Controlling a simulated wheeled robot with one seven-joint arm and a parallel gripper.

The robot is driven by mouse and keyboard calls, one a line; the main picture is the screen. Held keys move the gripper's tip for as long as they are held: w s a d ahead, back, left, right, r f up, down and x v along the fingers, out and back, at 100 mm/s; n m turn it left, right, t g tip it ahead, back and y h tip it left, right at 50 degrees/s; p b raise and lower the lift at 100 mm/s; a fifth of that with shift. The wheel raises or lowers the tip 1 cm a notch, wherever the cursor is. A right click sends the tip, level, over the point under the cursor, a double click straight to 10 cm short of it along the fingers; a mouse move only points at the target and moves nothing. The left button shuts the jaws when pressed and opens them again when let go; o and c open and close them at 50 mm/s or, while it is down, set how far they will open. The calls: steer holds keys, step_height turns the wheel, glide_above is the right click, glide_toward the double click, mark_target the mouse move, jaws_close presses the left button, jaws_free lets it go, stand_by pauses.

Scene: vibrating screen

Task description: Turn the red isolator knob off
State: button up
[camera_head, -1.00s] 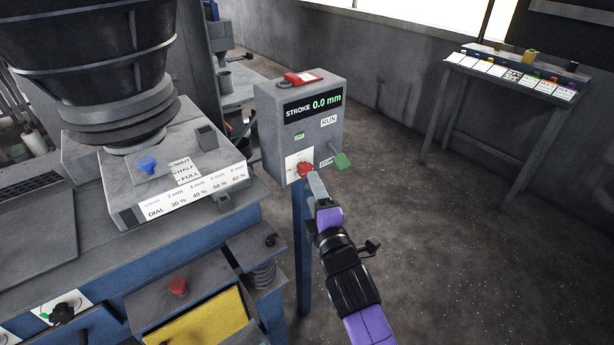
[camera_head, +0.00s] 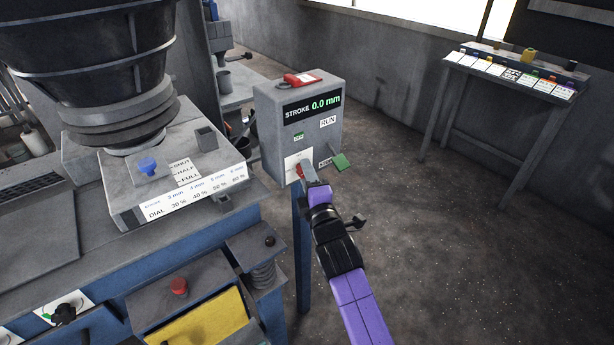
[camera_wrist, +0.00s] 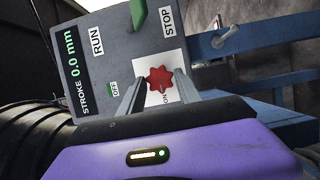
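The red isolator knob (camera_head: 299,170) is on a white plate low on the front of the grey control box (camera_head: 271,143). In the wrist view the knob (camera_wrist: 159,79) is star-shaped and faces me, with an "ON" label beside it and a green "OFF" label (camera_wrist: 115,90) to the left. My gripper (camera_wrist: 160,76) is open, with one finger on each side of the knob. Small gaps seem to show between fingers and knob; contact is hard to tell. In the head view my gripper (camera_head: 306,166) partly covers the knob.
A green lever (camera_head: 340,161) sticks out of the box close to my gripper, near the RUN and STOP labels. The display reads 0.0 mm. A red item (camera_head: 303,78) lies on top of the box.

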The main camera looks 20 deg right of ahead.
jaws_close()
steer(key=shift+r+p, duration=0.1)
steer(key=shift+p, duration=0.25)
steer(key=shift+w+d+r+m+g+y+p, duration=0.15)
steer(key=shift+m+g+y+p, duration=0.75)
steer(key=shift+m, duration=1.35)
steer(key=shift+s+d+m+g+y+p, duration=0.1)
steer(key=shift+m+g+y+p, duration=0.85)
steer(key=shift+m, duration=1.35)
steer(key=shift+w+d+r+m+g+y+p, duration=0.15)
steer(key=shift+m+g+y+p, duration=0.75)
steer(key=shift+m, duration=1.35)
steer(key=shift+s+y, duration=0.1)
steer(key=shift+y, duration=0.15)
